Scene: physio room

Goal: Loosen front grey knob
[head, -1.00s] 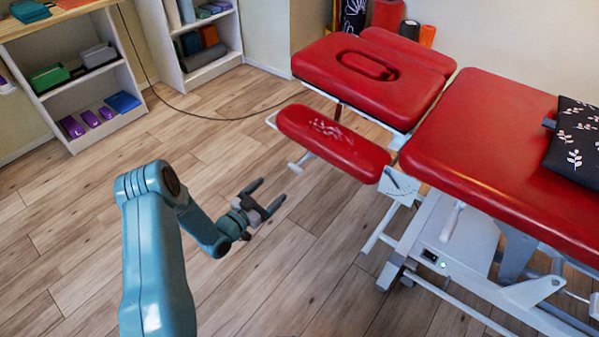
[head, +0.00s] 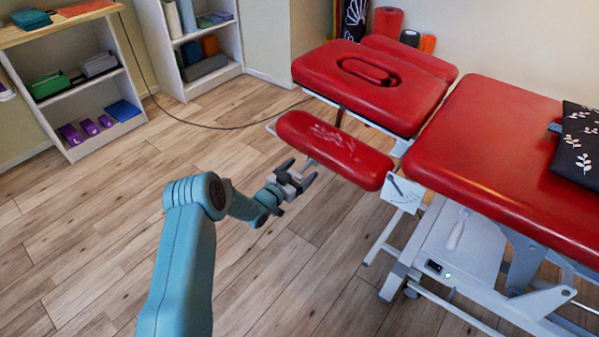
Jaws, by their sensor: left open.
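The treatment table has a red front armrest pad (head: 334,149) on its near side at the head end. My left gripper (head: 304,170) is open, just left of and below this pad, with its fingers pointing up and right towards the pad's underside. A small pale piece (head: 307,163) shows between the fingers; it may be the grey knob or its rod, and I cannot tell whether the fingers touch it. The gripper hides most of that spot. My right gripper is not in view.
The red headrest (head: 372,84) and main cushion (head: 490,140) lie right of the gripper, above the white table frame (head: 455,245). A thin cable (head: 215,125) runs along the floor. Shelves (head: 85,95) stand at the back left. The wooden floor at left is clear.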

